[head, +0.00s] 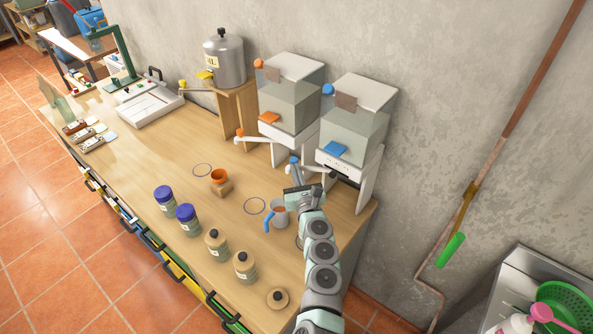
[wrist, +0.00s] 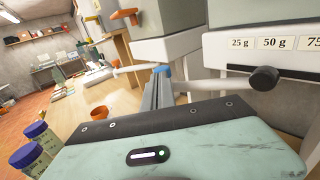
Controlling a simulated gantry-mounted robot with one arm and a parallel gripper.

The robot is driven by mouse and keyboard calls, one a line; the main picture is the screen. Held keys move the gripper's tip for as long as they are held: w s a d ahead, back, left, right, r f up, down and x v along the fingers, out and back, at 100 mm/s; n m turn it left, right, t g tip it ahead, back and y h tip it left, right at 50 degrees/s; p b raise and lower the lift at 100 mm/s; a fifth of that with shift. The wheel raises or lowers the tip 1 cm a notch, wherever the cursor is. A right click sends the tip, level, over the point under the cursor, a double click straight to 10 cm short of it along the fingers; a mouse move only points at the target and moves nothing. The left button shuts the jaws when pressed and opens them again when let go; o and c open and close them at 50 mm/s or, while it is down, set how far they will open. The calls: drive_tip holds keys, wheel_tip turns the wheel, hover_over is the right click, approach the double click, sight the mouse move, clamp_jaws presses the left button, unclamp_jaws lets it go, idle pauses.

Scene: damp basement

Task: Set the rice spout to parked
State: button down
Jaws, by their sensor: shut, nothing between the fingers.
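Two dispensers stand against the wall, one with orange parts (head: 290,95) and one with blue parts (head: 355,120). Each has a low white spout arm pointing left, with an orange tip (head: 239,132) or a blue tip (head: 294,160). I cannot tell which holds rice. My gripper (head: 297,186) is shut and empty, just in front of the blue tip. In the wrist view the blue tip (wrist: 161,69) shows just beyond the fingers; whether they touch cannot be told. A black-knobbed lever (wrist: 264,79) sits below weight labels (wrist: 278,43).
A mug with a blue handle (head: 279,214) stands close below my gripper. An orange cup (head: 219,177), blue-lidded jars (head: 164,199) and tan jars (head: 217,243) stand to the left. A metal urn (head: 224,58) is at the back. The bench middle is fairly clear.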

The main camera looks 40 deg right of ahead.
drive_tip(key=a+p+v, duration=0.1)
drive_tip(key=p+v, duration=0.2)
drive_tip(key=v, duration=1)
drive_tip(key=shift+a+p, duration=0.35)
drive_tip(key=shift+p, duration=0.05)
